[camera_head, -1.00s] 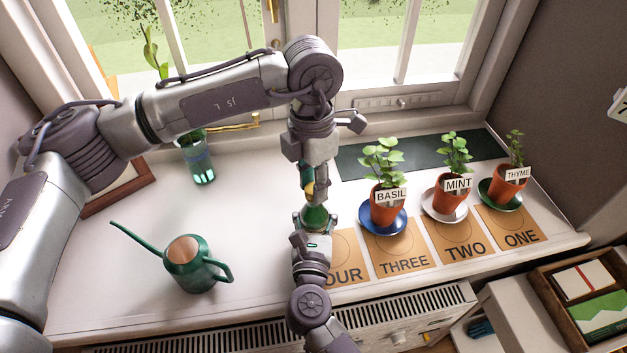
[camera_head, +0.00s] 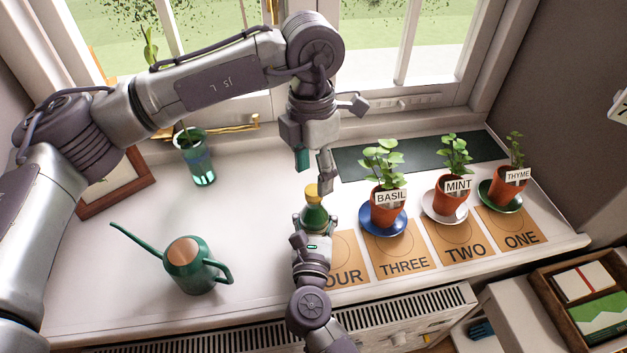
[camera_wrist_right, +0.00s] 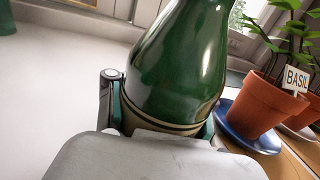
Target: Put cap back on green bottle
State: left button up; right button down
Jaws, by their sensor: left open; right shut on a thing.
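The green bottle (camera_head: 314,215) stands upright in my right gripper (camera_head: 313,228), which is shut on it. The right wrist view shows the bottle's dark green body (camera_wrist_right: 180,65) between the fingers of my right gripper (camera_wrist_right: 160,115); its top is out of that picture. The yellow-orange cap (camera_head: 312,192) sits on top of the bottle in the head view. I cannot tell how firmly it is seated. My left gripper (camera_head: 313,170) is open and empty, above the cap and apart from it, fingers pointing down.
Potted basil (camera_head: 385,205), mint (camera_head: 452,195) and thyme (camera_head: 508,185) stand to the right, by numbered cards (camera_head: 403,262). A green watering can (camera_head: 190,268) is at left. A glass with a plant (camera_head: 197,165) and a frame (camera_head: 115,180) are behind. The sill's middle left is clear.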

pick_arm(q)
notch_tip(320, 180, up, 9)
jog(key=shift+w, duration=0.3)
jog(key=shift+a+f, duration=0.1)
pick_arm(e)
jog(key=shift+c, duration=1.7)
grip_release()
jog(key=s, duration=1.2)
jog(key=shift+a, duration=0.4)
